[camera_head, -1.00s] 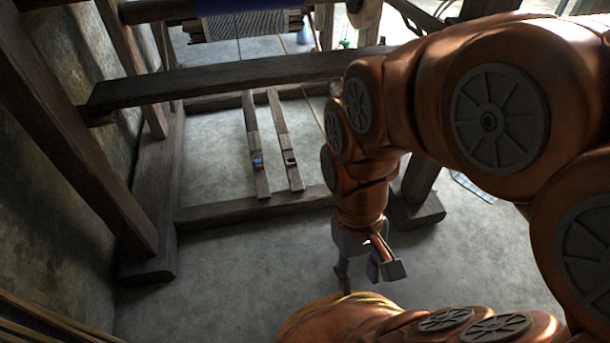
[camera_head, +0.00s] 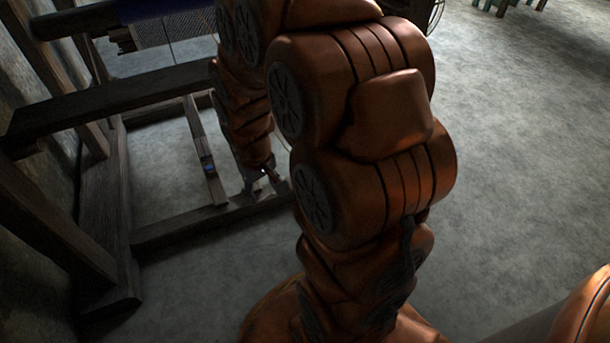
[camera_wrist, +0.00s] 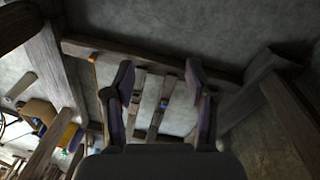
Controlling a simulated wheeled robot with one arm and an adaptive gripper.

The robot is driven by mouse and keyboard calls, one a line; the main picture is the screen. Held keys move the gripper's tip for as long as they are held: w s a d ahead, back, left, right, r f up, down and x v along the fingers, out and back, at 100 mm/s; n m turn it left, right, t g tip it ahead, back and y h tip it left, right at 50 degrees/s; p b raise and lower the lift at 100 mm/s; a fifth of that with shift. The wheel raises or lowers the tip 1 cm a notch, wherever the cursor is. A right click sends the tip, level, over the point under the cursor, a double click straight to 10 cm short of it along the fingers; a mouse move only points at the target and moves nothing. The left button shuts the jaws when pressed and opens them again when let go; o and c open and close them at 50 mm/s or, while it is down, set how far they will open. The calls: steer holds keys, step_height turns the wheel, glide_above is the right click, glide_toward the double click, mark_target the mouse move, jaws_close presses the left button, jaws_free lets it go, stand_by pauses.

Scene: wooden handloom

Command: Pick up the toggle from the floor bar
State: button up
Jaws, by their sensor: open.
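Two narrow wooden floor bars run side by side under the loom. In the head view the left floor bar (camera_head: 200,136) shows, with a small blue piece (camera_head: 208,165) on it. The other bar is mostly behind my arm. My gripper (camera_head: 263,179) is low at the near end of the bars, right of the blue piece. In the wrist view my open gripper (camera_wrist: 158,75) has its two fingers apart, with the bars (camera_wrist: 149,103) showing between them. Small pieces on the bars there are dark and blurred. I cannot tell which piece is the toggle.
A thick loom beam (camera_head: 110,100) crosses above the bars, and a low crossbeam (camera_head: 190,227) lies on the floor in front. Loom posts (camera_head: 105,220) stand at the left by the wall. The floor (camera_head: 500,150) to the right is clear.

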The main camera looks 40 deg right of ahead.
steer(key=w+d+f+t+b, duration=0.1)
steer(key=w+d+f+t, duration=0.4)
steer(key=w+d+f, duration=1.1)
steer(key=s+d+f+m+t+h+b, duration=0.15)
steer(key=d+f+t, duration=0.25)
steer(key=d+f, duration=0.4)
steer(key=s+d+f+m+t+h, duration=0.25)
steer(key=d+f, duration=0.35)
steer(key=f, duration=0.3)
steer(key=shift+n+t, duration=0.25)
steer(key=shift+n, duration=0.05)
steer(key=shift+b+x, duration=2.05)
steer(key=shift+x, duration=1.6)
steer(key=shift+s+d+f, duration=0.15)
steer(key=shift+f, duration=0.05)
steer(key=c, duration=0.9)
